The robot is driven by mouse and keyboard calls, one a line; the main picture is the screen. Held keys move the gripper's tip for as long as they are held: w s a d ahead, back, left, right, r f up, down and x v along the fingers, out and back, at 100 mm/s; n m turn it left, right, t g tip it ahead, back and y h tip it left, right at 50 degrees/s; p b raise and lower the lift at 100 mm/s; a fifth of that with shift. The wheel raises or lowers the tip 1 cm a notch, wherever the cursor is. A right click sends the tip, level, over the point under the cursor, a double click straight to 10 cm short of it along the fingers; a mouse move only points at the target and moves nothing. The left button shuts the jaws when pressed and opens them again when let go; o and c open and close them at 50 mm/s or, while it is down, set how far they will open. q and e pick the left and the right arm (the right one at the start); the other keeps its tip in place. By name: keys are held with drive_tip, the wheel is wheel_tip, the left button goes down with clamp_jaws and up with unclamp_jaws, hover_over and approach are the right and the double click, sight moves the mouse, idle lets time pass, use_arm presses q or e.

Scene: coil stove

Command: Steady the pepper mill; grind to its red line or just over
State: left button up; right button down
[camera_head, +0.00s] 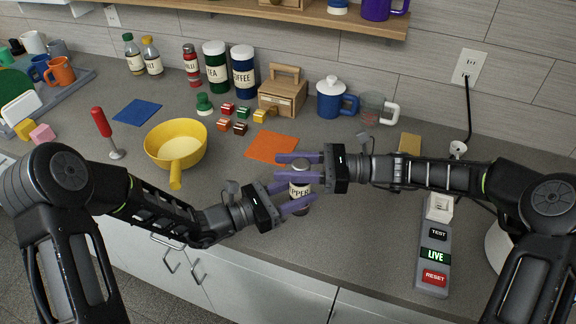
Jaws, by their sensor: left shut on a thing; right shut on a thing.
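The pepper mill (300,189) stands on the grey counter near its front edge, with a white label reading part of "PEPPER". My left gripper (292,197) comes from the left and is shut on the mill's lower body. My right gripper (300,164) comes from the right, higher up, and is shut on the mill's top. The purple fingers cover much of the mill. I cannot make out a red line on it.
A yellow pan (177,143) stands left of the mill and an orange cloth (271,147) lies behind it. A grey panel (434,262) with TEST, LIVE and RESET is at the right. A wooden box (283,92) and a blue pot (331,101) stand farther back.

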drive_tip(key=shift+m+t, duration=0.3)
drive_tip(key=shift+t, duration=0.1)
drive_tip(key=m+t+h, duration=0.2)
drive_tip(key=m+t, duration=0.1)
drive_tip(key=t, duration=0.1)
drive_tip(key=w+m+t+h, duration=0.1)
drive_tip(key=m+t+h, duration=0.1)
drive_tip(key=t, duration=0.3)
drive_tip(key=w+m+t+h, duration=0.1)
drive_tip(key=m+t+h, duration=0.1)
drive_tip(key=m+t, duration=0.3)
drive_tip(key=shift+d+r+h, duration=0.15)
drive_tip(key=shift+d+h, duration=0.15)
drive_tip(key=shift+h, duration=0.1)
drive_tip(key=shift+w+d+m+t+h, duration=0.2)
drive_tip(key=shift+m+t+h, duration=0.2)
drive_tip(key=shift+m+h, duration=0.2)
drive_tip(key=c, duration=1.3)
unclamp_jaws()
drive_tip(key=o, duration=0.4)
drive_tip(key=shift+d, duration=0.15)
